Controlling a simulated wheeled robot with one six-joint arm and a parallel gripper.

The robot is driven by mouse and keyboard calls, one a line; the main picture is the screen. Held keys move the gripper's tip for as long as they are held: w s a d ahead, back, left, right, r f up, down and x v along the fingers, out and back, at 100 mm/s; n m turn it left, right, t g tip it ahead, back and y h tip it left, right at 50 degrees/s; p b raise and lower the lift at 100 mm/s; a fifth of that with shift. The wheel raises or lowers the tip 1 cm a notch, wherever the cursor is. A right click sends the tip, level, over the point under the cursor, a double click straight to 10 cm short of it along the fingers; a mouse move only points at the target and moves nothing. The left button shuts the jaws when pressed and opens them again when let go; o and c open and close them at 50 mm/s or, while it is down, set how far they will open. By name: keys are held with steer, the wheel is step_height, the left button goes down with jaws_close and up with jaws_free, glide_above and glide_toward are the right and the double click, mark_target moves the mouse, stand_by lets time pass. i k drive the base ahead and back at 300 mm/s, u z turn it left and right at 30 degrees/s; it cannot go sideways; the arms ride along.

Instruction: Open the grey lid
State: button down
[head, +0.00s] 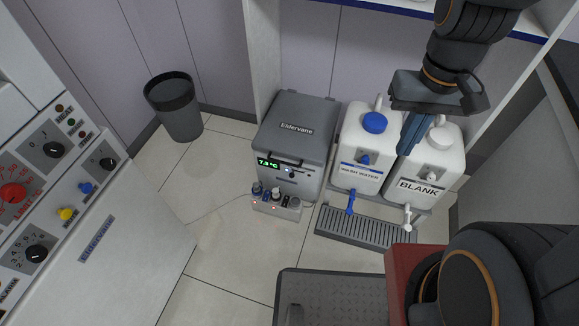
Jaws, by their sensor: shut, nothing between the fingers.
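The grey lid (295,125) is the top of a grey box (289,178) marked Eldervane, which stands on the floor at the middle of the head view. The lid lies closed, with a dark latch or handle at its front edge. Below that edge a green display reads about 7.3 °C. My gripper (408,150) is to the right of the box, in front of the two white canisters. It points down and its fingers are shut with nothing between them. It is apart from the lid.
A wash water canister (358,150) with blue cap and a BLANK canister (428,175) stand right of the box, above a drip grate (365,232). A small vial rack (277,205) sits before the box. A control panel (60,190) and bin (175,108) are left.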

mark_target(299, 127)
steer(key=u, duration=0.8)
steer(key=k, duration=0.5)
steer(key=z, duration=0.6)
